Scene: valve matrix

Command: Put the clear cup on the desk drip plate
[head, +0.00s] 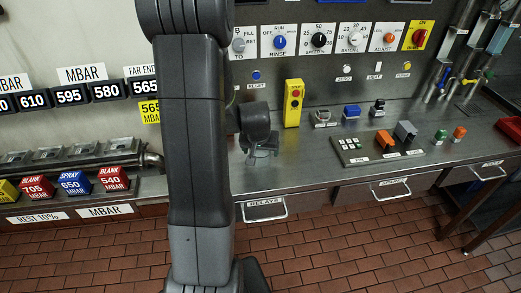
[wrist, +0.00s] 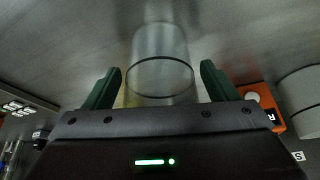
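The clear cup (wrist: 160,60) shows in the wrist view as a see-through cylinder with a dark ring, on the grey metal surface. My gripper (wrist: 161,84) has its two green fingers spread, one on each side of the cup's near end, with a gap visible on both sides. In the head view my gripper (head: 262,150) is low over the left part of the metal desk (head: 300,165). The cup cannot be made out there. I cannot pick out the drip plate for certain in either view.
A yellow button box (head: 293,103) stands behind my gripper. A keypad (head: 351,151), orange block (head: 384,138) and grey block (head: 405,132) lie to its right. Small green (head: 440,136) and orange (head: 459,133) buttons are farther right. A drawer handle (head: 265,209) juts out below the desk edge.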

